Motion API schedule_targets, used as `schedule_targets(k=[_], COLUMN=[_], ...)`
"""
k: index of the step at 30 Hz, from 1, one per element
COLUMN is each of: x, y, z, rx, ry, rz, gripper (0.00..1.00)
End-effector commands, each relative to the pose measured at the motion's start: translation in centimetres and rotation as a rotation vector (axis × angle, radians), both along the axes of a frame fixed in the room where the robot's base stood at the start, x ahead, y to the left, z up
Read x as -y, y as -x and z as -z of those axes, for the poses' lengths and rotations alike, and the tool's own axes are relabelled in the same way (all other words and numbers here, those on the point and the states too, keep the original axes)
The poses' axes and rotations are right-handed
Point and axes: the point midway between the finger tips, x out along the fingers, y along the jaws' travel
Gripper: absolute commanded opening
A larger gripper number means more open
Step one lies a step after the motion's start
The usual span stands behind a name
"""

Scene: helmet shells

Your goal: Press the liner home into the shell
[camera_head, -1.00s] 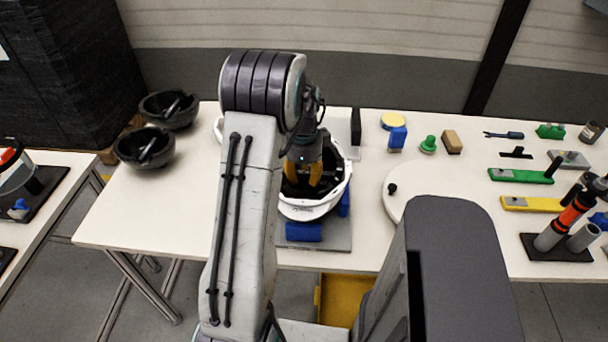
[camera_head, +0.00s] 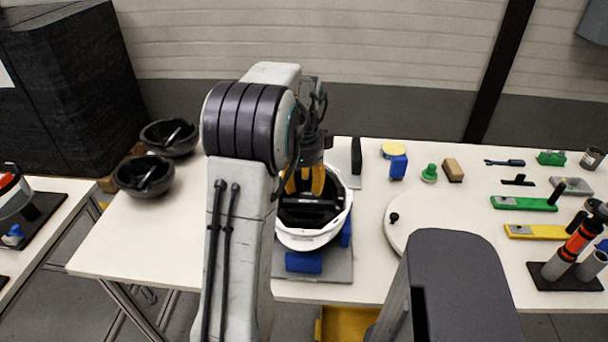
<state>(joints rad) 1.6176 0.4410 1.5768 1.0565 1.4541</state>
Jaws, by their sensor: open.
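The white helmet shell (camera_head: 307,240) lies open side up on a grey plate (camera_head: 336,270) with blue blocks (camera_head: 303,262) around it. A dark liner (camera_head: 312,212) shows inside the shell; how deep it sits I cannot tell. My gripper (camera_head: 305,188) has yellow fingers and is open. It points down over the far part of the shell opening, and I cannot tell whether it touches the liner. My arm hides the left side of the shell.
Two black bowl-like pieces (camera_head: 145,175) lie at the table's back left. A round white disc (camera_head: 420,215) is to the right.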

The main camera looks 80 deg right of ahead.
Motion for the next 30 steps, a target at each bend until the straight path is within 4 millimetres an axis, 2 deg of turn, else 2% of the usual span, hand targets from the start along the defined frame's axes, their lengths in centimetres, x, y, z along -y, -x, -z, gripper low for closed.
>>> schedule_targets(k=[9, 17, 20, 23, 26, 29, 30], x=[-0.2, -0.3, -0.6, -1.4, -3.4, -6.7, -8.3], y=[0.0, 0.0, -0.9, -3.4, -7.7, -12.7, -14.7], z=[-3.4, -4.3, -4.5, -5.0, -5.7, -6.5, -6.7], rx=[0.0, 0.0, -0.001, -0.005, -0.011, -0.019, -0.023], ry=[0.001, 0.0, 0.003, 0.012, 0.028, 0.051, 0.061], rz=[0.0, -0.002, -0.036, -0.143, -0.335, -0.596, -0.711], gripper=[0.43, 0.43, 0.43, 0.43, 0.43, 0.43, 0.43])
